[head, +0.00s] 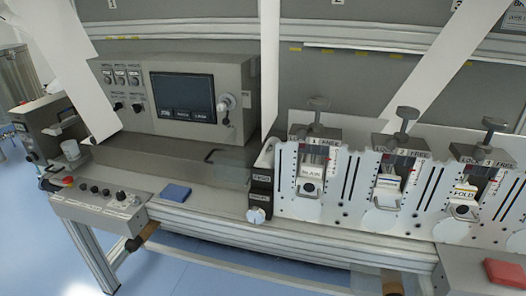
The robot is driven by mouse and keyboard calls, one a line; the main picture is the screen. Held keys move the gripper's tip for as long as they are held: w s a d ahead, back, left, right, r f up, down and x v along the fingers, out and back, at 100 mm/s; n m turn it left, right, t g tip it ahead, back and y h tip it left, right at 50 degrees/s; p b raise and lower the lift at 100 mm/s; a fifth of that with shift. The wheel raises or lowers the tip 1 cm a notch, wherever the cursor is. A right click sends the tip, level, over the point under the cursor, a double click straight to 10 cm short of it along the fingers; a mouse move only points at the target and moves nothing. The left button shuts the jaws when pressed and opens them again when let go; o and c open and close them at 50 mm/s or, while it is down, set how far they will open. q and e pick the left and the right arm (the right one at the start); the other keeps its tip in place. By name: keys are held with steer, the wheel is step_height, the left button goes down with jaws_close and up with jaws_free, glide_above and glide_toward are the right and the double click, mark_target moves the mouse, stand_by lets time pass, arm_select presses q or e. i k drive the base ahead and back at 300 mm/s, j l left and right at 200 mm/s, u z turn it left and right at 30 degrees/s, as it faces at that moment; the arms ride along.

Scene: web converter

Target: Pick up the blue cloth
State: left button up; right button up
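The blue cloth (175,192) is a small, flat, folded square. It lies on the light grey ledge of the machine, left of the middle in the head view, just right of the button panel. Nothing touches it from above and its whole top shows. Neither of my grippers is in view.
A button panel (97,198) with a red knob is left of the cloth. A grey control box with a screen (183,97) stands behind it. A white numbered panel (350,190) with levers is to the right. A reddish block (503,272) is at the lower right.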

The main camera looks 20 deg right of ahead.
mark_target(174, 192)
steer(key=i+j+z, duration=0.1)
steer(key=z, duration=0.45)
steer(key=i+j+z, duration=0.15)
steer(key=j, duration=0.25)
steer(key=i+j+z, duration=0.2)
steer(key=j, duration=0.2)
steer(key=i+j+z, duration=0.15)
steer(key=j, duration=0.3)
steer(key=j+z, duration=0.2)
steer(key=j, duration=0.2)
steer(key=i+j, duration=0.05)
